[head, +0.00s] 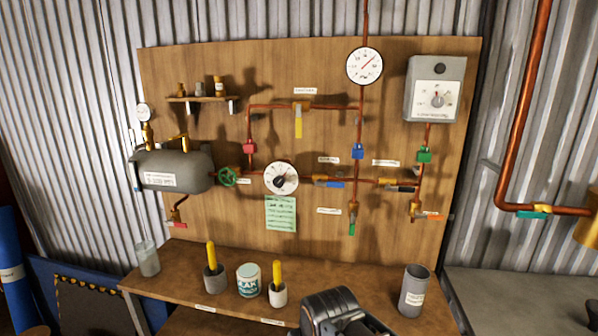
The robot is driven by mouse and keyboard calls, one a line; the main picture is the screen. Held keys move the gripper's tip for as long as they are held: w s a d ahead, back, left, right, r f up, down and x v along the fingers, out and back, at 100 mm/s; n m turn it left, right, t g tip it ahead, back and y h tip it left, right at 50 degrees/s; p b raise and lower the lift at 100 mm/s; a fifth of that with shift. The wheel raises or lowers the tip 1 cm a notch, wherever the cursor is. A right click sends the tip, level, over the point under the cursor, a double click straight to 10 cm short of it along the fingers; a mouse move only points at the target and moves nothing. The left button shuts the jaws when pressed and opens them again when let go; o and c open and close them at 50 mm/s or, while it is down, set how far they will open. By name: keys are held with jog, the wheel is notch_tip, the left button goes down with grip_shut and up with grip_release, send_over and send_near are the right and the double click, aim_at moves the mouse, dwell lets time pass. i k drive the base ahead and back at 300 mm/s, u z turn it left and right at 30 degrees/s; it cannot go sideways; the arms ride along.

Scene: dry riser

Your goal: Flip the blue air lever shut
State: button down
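The blue lever (333,185) sits on a brass valve (321,178) on the horizontal copper pipe, right of the round white dial (281,178). The lever lies roughly along the pipe, pointing right. A small label is just above it, too small to read. Part of my dark arm shows at the bottom middle, in front of the bench and well below the lever. My gripper's fingers do not show, so I cannot see whether they hold anything.
A blue tag (357,151) hangs on the vertical pipe above. Green (352,229), yellow (298,121) and orange (434,217) levers are nearby. The bench (330,266) carries cups (213,278), a can (249,280) and a grey cylinder (414,291).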

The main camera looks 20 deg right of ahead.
aim_at(331, 183)
jog(key=u, duration=0.1)
jog(key=i, duration=0.85)
jog(key=z, duration=0.3)
